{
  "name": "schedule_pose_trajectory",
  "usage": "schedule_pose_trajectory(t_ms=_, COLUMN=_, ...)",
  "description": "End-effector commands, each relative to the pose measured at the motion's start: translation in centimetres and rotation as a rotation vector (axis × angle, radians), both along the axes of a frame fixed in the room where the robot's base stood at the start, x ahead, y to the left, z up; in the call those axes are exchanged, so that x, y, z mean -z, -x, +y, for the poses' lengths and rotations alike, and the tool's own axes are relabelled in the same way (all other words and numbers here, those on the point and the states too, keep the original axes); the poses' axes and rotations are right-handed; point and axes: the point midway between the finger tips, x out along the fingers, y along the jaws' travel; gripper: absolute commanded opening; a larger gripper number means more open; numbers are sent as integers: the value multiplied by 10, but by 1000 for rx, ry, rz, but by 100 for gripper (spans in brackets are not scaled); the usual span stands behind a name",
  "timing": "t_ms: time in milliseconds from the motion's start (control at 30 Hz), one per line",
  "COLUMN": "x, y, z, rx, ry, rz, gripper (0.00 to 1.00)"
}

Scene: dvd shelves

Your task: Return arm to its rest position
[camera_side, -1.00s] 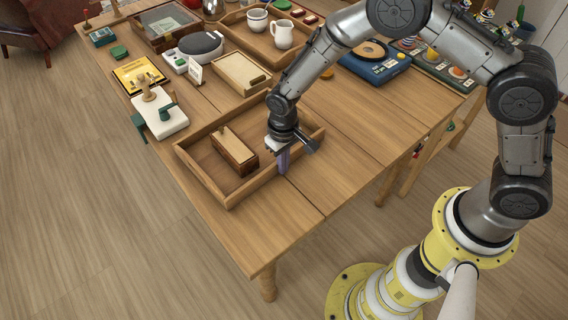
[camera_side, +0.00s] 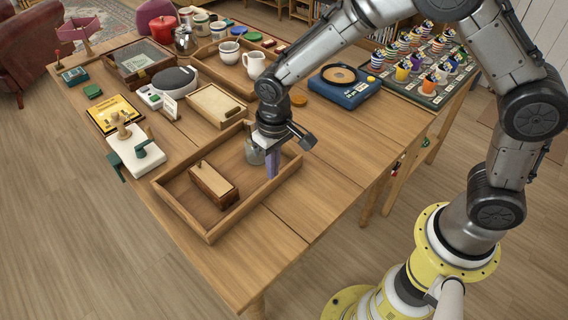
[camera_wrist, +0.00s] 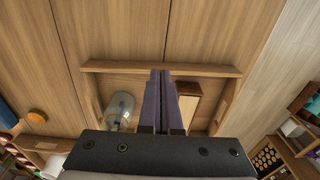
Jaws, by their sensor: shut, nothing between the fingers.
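My gripper (camera_side: 272,165) is shut and empty, pointing down by the right side of the wooden tray (camera_side: 205,233) in the side view. Its purple fingers (camera_wrist: 161,76) lie together in the wrist view, crossing the tray's wall (camera_wrist: 110,66) in the picture. The fingers look apart from the tray, but their exact height is hard to tell. The tray holds a wooden box (camera_side: 213,184) and a clear glass jar (camera_side: 254,152), partly hidden by my gripper. The jar (camera_wrist: 119,110) and the box (camera_wrist: 188,103) also show in the wrist view, the box partly behind the fingers.
A blue record player (camera_side: 343,86) and a rack of colourful cups (camera_side: 425,68) are at the right. The front table surface (camera_side: 335,170) is clear.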

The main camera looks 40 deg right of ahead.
Motion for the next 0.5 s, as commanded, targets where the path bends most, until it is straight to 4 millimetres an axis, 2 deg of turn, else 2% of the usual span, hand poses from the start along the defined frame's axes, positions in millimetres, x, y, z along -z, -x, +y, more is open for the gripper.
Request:
schedule_pose_trajectory(t_ms=33, x=-23, y=-9, z=-6, rx=21, ry=-18, rz=-49, gripper=0)
schedule_pose_trajectory(t_ms=100, x=-57, y=-13, z=-20, rx=55, ry=-40, rz=-114, gripper=0)
schedule_pose_trajectory(t_ms=233, x=-124, y=0, z=-53, rx=112, ry=-70, rz=-234, gripper=0)
schedule_pose_trajectory(t_ms=300, x=-155, y=15, z=-71, rx=133, ry=-79, rz=-291, gripper=0)
schedule_pose_trajectory(t_ms=400, x=-190, y=46, z=-95, rx=151, ry=-82, rz=-363, gripper=0)
schedule_pose_trajectory(t_ms=500, x=-215, y=83, z=-116, rx=162, ry=-76, rz=-429, gripper=0)
